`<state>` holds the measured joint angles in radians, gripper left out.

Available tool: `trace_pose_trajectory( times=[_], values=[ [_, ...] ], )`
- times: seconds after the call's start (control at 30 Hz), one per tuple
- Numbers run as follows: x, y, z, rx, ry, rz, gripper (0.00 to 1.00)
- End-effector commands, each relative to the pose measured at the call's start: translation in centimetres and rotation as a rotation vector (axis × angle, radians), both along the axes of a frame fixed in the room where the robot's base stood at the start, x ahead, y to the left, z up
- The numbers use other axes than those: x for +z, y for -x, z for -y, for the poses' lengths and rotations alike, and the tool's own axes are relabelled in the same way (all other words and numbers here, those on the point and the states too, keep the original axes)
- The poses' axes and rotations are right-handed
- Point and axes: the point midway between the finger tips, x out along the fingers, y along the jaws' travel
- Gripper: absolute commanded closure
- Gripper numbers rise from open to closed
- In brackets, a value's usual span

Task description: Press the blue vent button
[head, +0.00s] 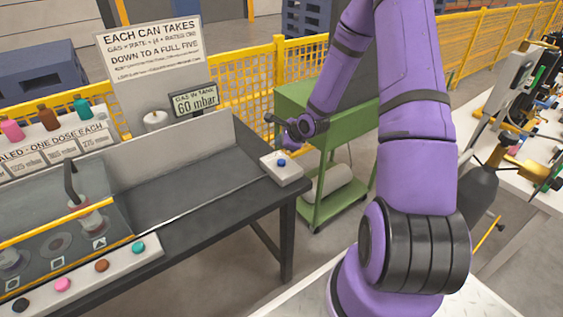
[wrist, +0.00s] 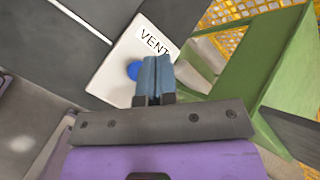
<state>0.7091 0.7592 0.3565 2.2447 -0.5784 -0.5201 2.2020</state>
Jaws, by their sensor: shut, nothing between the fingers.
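The blue vent button (head: 281,162) sits on a white box (head: 287,173) at the right end of the dark bench. In the wrist view the blue button (wrist: 133,70) shows on the white plate (wrist: 112,80), beside the printed word VENT. My gripper (wrist: 157,62) is shut and empty. In the wrist view its fingertips appear just right of the button, overlapping the plate. I cannot tell how high the fingertips are above the button.
A display (head: 195,102) reads 60 mbar beside a large sign (head: 150,48). Black, pink, brown and teal buttons line a front strip (head: 85,275) at left. A green cart (head: 345,125) stands close behind the bench's right end, and yellow mesh fencing (head: 245,80) runs behind.

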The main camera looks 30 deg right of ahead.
Motion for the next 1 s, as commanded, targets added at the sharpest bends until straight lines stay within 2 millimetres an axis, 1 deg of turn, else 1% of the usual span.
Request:
trace_pose_trajectory(
  times=[0.03, 0.2, 0.4, 0.6, 1.0],
  values=[
    [-0.7, 0.0, -0.1, 0.001, -0.001, -0.002, 1.0],
    [-2.8, 0.0, 0.0, 0.001, 0.0, -0.001, 1.0],
    [-4.5, 0.0, 0.0, 0.0, -0.001, -0.001, 1.0],
    [-5.2, 0.0, 0.0, 0.001, 0.001, 0.0, 1.0],
    [-5.2, 0.0, 0.0, 0.001, 0.001, 0.0, 1.0]
  ],
)
